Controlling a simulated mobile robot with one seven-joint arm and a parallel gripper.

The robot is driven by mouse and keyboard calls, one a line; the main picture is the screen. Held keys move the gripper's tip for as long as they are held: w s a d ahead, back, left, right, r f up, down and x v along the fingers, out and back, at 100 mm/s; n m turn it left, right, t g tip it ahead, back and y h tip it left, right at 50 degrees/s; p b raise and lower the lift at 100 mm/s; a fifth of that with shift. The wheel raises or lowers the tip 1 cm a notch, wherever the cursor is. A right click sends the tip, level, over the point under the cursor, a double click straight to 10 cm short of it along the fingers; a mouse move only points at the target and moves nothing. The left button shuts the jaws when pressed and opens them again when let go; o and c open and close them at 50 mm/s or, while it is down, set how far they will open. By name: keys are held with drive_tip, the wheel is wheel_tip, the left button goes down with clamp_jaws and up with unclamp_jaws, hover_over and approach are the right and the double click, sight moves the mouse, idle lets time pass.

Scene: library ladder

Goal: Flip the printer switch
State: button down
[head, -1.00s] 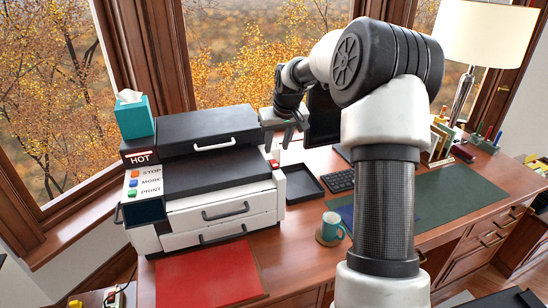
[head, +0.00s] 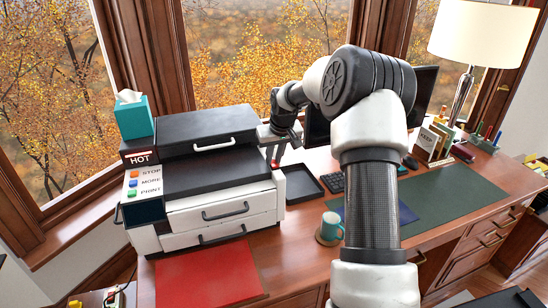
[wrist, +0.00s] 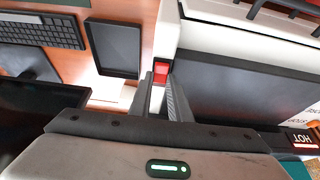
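The white and black printer (head: 205,190) stands on the left part of the desk. Its red rocker switch (head: 275,163) is on the right end of the printer. The switch (wrist: 160,71) also shows in the wrist view, just beyond the fingertips. My gripper (head: 274,156) is right above the switch, pointing down. In the wrist view my gripper (wrist: 160,82) has its two fingers a little apart, with a narrow gap and nothing held between them. Whether a fingertip touches the switch I cannot tell.
A black tray (head: 302,183) and a keyboard (head: 331,183) lie right of the printer. A monitor (head: 424,95) stands behind my arm. A teal tissue box (head: 134,118) sits on the printer's left. A teal mug (head: 332,226) and a red mat (head: 207,275) are in front.

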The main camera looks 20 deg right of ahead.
sight(273, 162)
drive_tip(key=shift+w+r+g+p, duration=0.25)
drive_tip(key=shift+r+g+p, duration=0.3)
drive_tip(key=shift+p, duration=1.45)
drive_tip(key=p, duration=0.1)
drive_tip(key=g+p, duration=0.1)
drive_tip(key=p, duration=0.1)
drive_tip(key=shift+w+f+g, duration=0.15)
drive_tip(key=shift+w+g, duration=0.1)
drive_tip(key=shift+w, duration=0.05)
drive_tip(key=shift+w+f+g+p, duration=0.15)
drive_tip(key=shift+f+g+p, duration=0.2)
drive_tip(key=shift+g+p, duration=0.65)
drive_tip(key=c, duration=1.6)
unclamp_jaws()
drive_tip(key=shift+c, duration=0.2)
wheel_tip(273, 162, up, 17)
drive_tip(key=shift+s+r, duration=0.15)
drive_tip(key=shift+s, duration=0.15)
